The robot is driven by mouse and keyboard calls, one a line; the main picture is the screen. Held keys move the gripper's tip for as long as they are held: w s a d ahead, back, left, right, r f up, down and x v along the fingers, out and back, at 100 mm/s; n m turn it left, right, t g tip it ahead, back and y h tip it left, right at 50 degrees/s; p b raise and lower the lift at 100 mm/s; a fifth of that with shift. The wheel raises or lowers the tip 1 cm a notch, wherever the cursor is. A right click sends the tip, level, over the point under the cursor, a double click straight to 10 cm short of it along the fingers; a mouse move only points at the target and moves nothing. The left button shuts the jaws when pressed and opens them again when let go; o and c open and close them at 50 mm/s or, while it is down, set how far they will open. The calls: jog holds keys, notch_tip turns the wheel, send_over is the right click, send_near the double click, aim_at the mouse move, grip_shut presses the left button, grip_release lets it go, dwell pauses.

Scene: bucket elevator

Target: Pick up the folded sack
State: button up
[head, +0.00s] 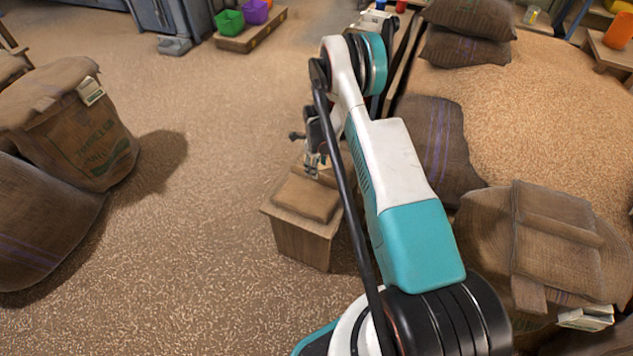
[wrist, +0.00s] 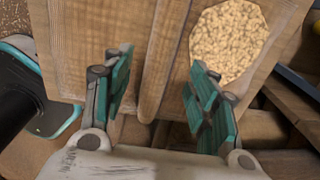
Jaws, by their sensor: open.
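The folded sack (head: 305,198) is a flat brown cloth bundle lying on top of a small wooden box (head: 300,240) in the middle of the head view. My gripper (head: 313,172) points down at the far edge of the sack. In the wrist view, the woven sack (wrist: 85,30) fills the upper left, with its rounded edge running between the fingers. My gripper (wrist: 160,92) is open, with one teal-padded finger on each side of that edge. Whether the fingers touch the sack I cannot tell. My arm hides part of the box's right side.
A round patch of grain (wrist: 228,42) shows beside the sack. Full sacks (head: 95,130) stand at left. A large grain heap (head: 540,110), stacked sacks (head: 465,45) and a sack-covered stack (head: 550,240) crowd the right. Green (head: 229,22) and purple (head: 256,11) bins are at back. The floor left of the box is clear.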

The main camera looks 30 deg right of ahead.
notch_tip(320, 180, down, 5)
jog(key=b, duration=0.2)
jog(key=shift+s+d+f+b, duration=0.1)
jog(key=shift+f+b, duration=0.05)
jog(key=shift+b, duration=0.25)
grip_shut()
